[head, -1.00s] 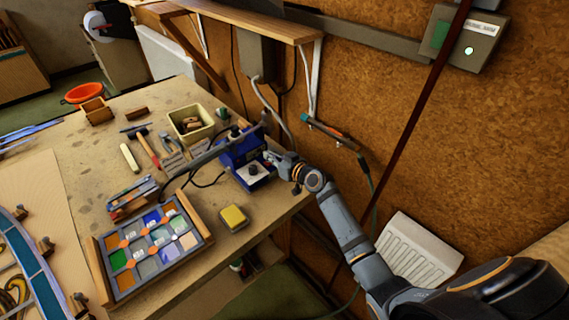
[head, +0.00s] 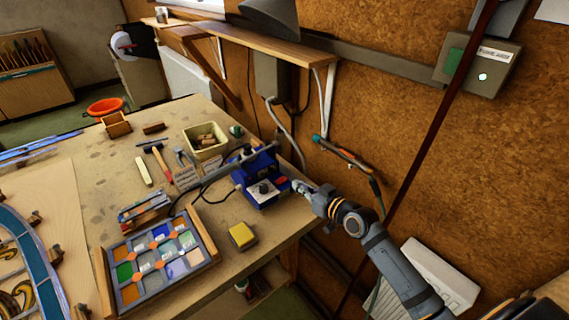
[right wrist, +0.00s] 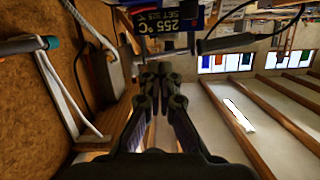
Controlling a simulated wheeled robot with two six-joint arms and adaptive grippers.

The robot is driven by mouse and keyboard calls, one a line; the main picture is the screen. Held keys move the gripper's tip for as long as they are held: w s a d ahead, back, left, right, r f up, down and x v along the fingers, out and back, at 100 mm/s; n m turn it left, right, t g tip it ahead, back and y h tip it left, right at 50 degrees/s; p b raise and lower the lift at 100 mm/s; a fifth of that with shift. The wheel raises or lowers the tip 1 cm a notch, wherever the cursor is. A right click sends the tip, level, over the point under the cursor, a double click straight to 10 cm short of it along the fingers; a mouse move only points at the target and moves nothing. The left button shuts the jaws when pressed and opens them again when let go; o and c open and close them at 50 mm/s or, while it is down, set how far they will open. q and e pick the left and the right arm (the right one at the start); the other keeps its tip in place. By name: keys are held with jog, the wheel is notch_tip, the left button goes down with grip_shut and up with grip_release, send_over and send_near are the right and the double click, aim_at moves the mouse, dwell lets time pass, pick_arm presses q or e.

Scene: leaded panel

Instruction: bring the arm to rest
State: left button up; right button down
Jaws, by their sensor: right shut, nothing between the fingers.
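My right gripper (head: 301,187) is at the right side of the blue soldering station (head: 262,186), just past the bench's right edge. Its fingers are together and empty, and they also show closed in the right wrist view (right wrist: 158,70). The station's lit display (right wrist: 160,18) is beyond the fingertips there and shows a temperature in °C. In the head view a small gap seems to lie between fingertips and station, but contact is hard to judge. My left gripper is in neither view.
A shelf (head: 240,44) and a grey switch box (head: 478,62) are on the cork wall. A torch-like tool (head: 345,153) hangs near my right arm. On the bench (head: 100,165) are a glass sample tray (head: 210,243), a yellow sponge (head: 242,235) and hand tools.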

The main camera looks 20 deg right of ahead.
jog(key=s+a+f+g+h, duration=0.1)
jog(key=s+a+f+g, duration=0.35)
jog(key=s+f, duration=0.5)
jog(key=s+d+f+m+g+h, duration=0.1)
jog(key=s+d+g+h, duration=0.2)
jog(key=s, duration=0.5)
jog(key=s+d+f+m+g+h, duration=0.15)
jog(key=s+g, duration=0.25)
jog(key=s, duration=0.5)
jog(key=d+f, duration=0.3)
jog(key=f, duration=2)
jog(key=s+d+f+g, duration=0.1)
jog(key=s+f, duration=1.7)
jog(key=s, duration=0.2)
jog(key=shift+s+d+f+g, duration=0.2)
jog(key=shift+d+f+g, duration=0.05)
jog(key=shift+f+g, duration=0.1)
